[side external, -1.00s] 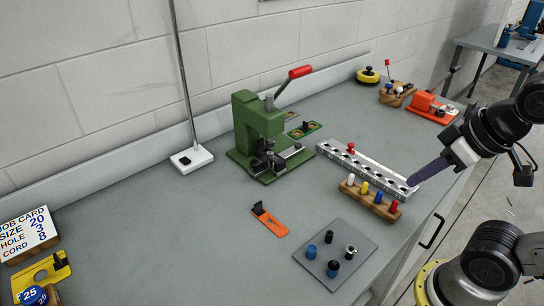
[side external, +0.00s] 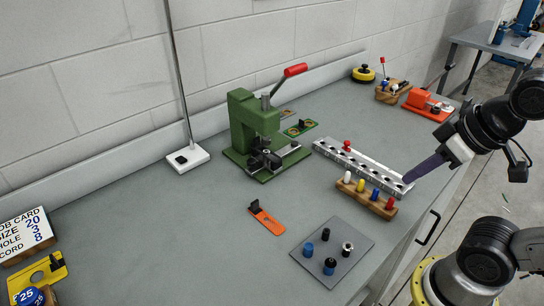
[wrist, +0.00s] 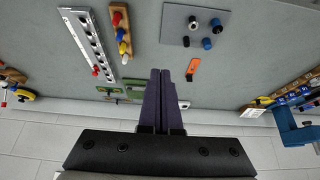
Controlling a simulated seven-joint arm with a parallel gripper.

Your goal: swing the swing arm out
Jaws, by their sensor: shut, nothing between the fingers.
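The green press (side external: 245,118) stands upright at the back middle of the bench, with a red-handled lever (side external: 294,71) raised to the right. Dark and metal parts (side external: 262,160) sit low at its front; I cannot tell which part is the swing arm. In the wrist view the press (wrist: 131,84) is partly hidden behind my fingers. My gripper (side external: 407,181) has purple fingers, shut and empty, at the right end of the silver rail, well right of the press. The fingers also show in the wrist view (wrist: 160,72).
A grey plate with small cylinders (side external: 318,255) and an orange tag (side external: 267,220) lie in front. The bench's left middle is clear.

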